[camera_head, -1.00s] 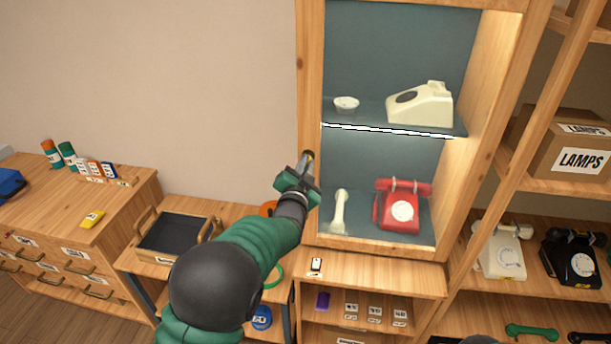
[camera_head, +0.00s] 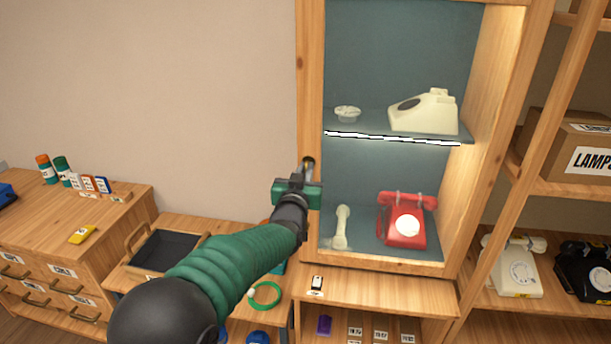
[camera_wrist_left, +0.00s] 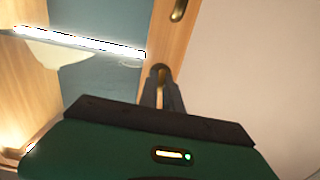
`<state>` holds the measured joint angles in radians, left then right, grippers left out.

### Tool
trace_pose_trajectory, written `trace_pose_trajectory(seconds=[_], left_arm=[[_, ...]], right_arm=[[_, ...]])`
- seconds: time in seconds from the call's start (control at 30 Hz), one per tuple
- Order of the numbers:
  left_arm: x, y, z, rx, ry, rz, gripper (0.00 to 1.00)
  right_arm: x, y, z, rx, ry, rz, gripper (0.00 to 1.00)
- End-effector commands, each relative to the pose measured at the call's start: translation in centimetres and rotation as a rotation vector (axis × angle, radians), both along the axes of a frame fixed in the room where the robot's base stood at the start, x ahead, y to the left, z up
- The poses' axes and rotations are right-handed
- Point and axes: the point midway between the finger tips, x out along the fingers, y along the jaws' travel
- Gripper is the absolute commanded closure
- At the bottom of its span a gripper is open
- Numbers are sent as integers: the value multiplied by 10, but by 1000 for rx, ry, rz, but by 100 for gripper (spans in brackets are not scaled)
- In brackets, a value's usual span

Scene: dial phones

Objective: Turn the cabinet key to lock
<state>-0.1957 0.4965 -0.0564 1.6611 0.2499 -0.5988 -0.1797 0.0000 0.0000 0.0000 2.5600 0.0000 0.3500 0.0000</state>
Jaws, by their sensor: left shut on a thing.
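The wooden display cabinet (camera_head: 312,60) has a glass-looking front with two teal-backed shelves. My left gripper (camera_head: 307,166) is at the cabinet's left frame post, between the two shelf levels. In the left wrist view my gripper's fingers (camera_wrist_left: 160,88) are shut on a small brassy piece, the key (camera_wrist_left: 160,72), at the wooden post. The fingers hide most of the key, so its angle is hard to tell. My right gripper is not in view.
A cream phone (camera_head: 425,112) and small white dish (camera_head: 347,113) stand on the upper shelf. A red phone (camera_head: 406,222) and white handset (camera_head: 342,228) are below. A black-lined tray (camera_head: 165,250) lies left of my arm. The wall left of the cabinet is clear.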

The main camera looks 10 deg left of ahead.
Motion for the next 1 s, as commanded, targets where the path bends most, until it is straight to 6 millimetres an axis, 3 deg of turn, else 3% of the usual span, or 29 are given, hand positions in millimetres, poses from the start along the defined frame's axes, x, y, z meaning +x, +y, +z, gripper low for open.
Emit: trace_pose_trajectory(seconds=[0.47, 0.5, 0.67, 1.0], left_arm=[[0, -1, -6, -15, 13, -2, 100], [0, -1, -6, -15, 13, -2, 89], [0, -1, -4, -15, 8, -1, 69], [-5, 0, -1, -14, 2, -1, 69]], right_arm=[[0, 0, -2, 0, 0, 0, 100], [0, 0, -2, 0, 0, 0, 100], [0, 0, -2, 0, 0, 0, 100], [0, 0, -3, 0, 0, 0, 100]])
